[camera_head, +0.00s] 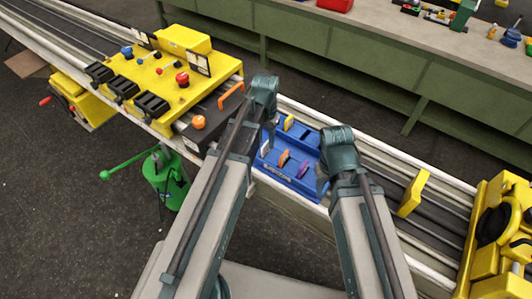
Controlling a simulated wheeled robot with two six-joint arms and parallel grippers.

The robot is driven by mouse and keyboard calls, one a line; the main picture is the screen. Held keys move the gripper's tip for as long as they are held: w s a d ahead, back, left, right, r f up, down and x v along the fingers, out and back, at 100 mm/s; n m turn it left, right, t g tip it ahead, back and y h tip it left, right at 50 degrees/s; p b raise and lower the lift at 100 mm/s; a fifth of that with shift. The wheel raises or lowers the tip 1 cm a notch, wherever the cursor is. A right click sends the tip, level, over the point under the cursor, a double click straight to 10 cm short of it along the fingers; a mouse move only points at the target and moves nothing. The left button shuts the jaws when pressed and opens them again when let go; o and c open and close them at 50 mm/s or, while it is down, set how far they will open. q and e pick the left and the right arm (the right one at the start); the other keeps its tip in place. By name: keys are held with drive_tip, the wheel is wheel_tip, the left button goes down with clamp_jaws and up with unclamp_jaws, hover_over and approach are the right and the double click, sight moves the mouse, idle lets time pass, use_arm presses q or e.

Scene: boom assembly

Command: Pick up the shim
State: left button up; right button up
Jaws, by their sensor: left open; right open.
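A blue tray (278,172) sits on the rail between my two arms. It holds several small coloured pieces: a yellow one (289,122), an orange one (284,158), a purple one (303,168) and a pale one at the left. I cannot tell which of them is the shim. My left gripper (268,138) is open over the tray's left edge, partly hidden by its own wrist. My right gripper (321,182) is open at the tray's right edge, also largely hidden by its wrist. I see no piece held in either gripper.
A yellow control panel (150,85) with knobs and black sockets stands on the rail at left. A yellow stop plate (413,193) and a yellow machine (500,235) are at right. A green cylinder (165,182) stands on the floor. A green workbench (370,55) runs behind.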

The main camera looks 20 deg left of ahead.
sight(266, 143)
use_arm(q)
wheel_tip(266, 143, down, 3)
drive_tip(key=shift+f+b, duration=0.2)
drive_tip(key=shift+b, duration=1.05)
use_arm(e)
wheel_tip(266, 143, down, 3)
drive_tip(key=shift+f, duration=0.2)
drive_tip(key=shift+r, duration=0.1)
use_arm(q)
drive_tip(key=shift+r, duration=0.1)
clamp_jaws()
